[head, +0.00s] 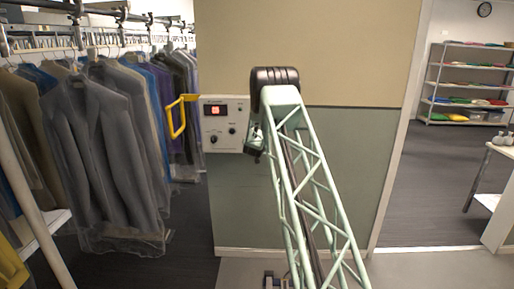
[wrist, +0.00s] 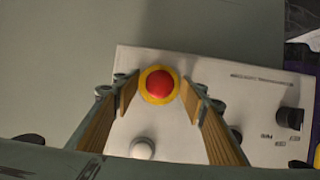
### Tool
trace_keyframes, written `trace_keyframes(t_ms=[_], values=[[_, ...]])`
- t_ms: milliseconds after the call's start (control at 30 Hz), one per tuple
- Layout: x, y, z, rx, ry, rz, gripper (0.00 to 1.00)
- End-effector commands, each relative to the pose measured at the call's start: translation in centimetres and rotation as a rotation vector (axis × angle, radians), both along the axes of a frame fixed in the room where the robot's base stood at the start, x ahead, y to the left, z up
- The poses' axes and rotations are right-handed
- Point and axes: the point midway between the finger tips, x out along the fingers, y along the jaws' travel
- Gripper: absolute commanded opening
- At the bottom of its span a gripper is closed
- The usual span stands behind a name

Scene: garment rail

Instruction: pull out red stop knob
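The red stop knob (wrist: 160,84) sits on a yellow ring on the white control panel (wrist: 270,90) in the wrist view. My gripper (wrist: 157,92) is open, with one wood-coloured finger on each side of the knob and a gap to each. I cannot tell how far the fingertips are from the panel face. In the head view the control panel (head: 222,109) is on the wall, and my gripper (head: 257,140) is at its right edge. My arm and gripper hide the knob there.
A white round button (wrist: 142,148) lies below the knob, and a black dial (wrist: 289,117) is to the right. A yellow handle (head: 177,117) sticks out left of the panel. Bagged suits (head: 100,140) hang at the left.

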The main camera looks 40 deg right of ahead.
Motion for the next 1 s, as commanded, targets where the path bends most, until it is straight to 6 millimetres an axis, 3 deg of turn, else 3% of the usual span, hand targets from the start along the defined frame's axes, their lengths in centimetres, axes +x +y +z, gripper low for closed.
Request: trace_keyframes(t_ms=[367,1000], values=[[0.0,0.0,0.0,0.000,0.000,0.000,0.07],[-1.4,1.2,-0.1,0.001,0.002,0.000,0.07]])
